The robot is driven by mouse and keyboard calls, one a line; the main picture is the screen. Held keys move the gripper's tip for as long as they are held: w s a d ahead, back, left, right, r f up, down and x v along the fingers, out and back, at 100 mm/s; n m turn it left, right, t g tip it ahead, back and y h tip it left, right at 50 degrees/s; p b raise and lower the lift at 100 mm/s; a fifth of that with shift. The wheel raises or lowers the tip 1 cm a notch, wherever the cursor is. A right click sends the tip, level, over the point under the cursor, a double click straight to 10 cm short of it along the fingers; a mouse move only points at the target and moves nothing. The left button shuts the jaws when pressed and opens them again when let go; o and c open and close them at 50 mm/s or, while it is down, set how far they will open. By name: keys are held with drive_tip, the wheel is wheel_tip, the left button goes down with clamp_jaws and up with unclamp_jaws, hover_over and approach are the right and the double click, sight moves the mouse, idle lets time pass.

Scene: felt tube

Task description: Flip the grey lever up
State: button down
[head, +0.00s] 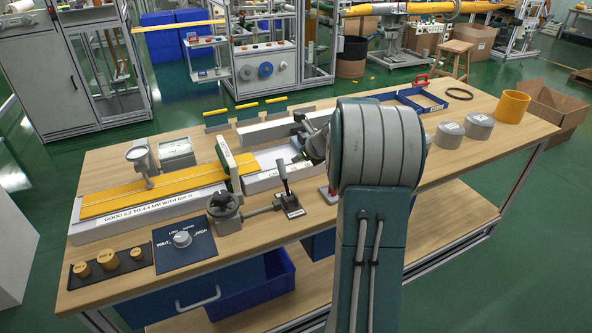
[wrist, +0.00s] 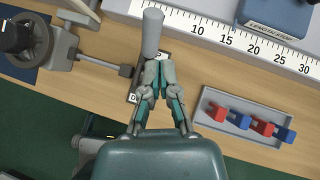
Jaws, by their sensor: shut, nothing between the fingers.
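The grey lever (wrist: 152,33) has a rounded grey handle in the wrist view. Its small dark base plate (wrist: 134,93) carries white labels and is partly covered by my fingers. In the head view the lever (head: 283,173) stands on the bench, its handle tilted slightly. My gripper (wrist: 160,72) is shut and empty, its fingertips just below the handle in the wrist picture. Whether they touch it I cannot tell. In the head view my gripper (head: 305,142) shows only in part beside my large arm link, above and right of the lever.
A ruler scale (wrist: 235,38) with a blue length stop (wrist: 275,15) lies beyond the lever. A grey tray (wrist: 245,118) of red and blue pieces is at right. A round metal clamp (head: 224,208) and a dial panel (head: 184,243) stand left of the lever.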

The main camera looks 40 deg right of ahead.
wheel_tip(320, 180, up, 8)
drive_tip(key=s+d, duration=0.1)
drive_tip(key=shift+s+d, duration=0.25)
drive_tip(key=shift+d, duration=0.1)
drive_tip(key=s+a+r+n+g, duration=0.1)
drive_tip(key=s+a+r+n, duration=0.3)
drive_tip(key=a+n, duration=0.6)
drive_tip(key=s+a+r+n+g, duration=0.15)
drive_tip(key=s+a+n, duration=0.5)
drive_tip(key=a, duration=0.75)
drive_tip(key=s+a+f+n, duration=0.2)
drive_tip(key=s+a+n, duration=0.3)
drive_tip(key=s+n, duration=0.3)
drive_tip(key=s+a+f+n+h, duration=0.1)
drive_tip(key=s+a+n, duration=0.3)
drive_tip(key=s+n, duration=0.4)
drive_tip(key=shift+s+a+f+n+g, duration=0.25)
drive_tip(key=shift+a+f+n+g, duration=0.1)
drive_tip(key=shift+f+n, duration=0.6)
drive_tip(key=shift+d+r, duration=0.1)
drive_tip(key=shift+r, duration=0.1)
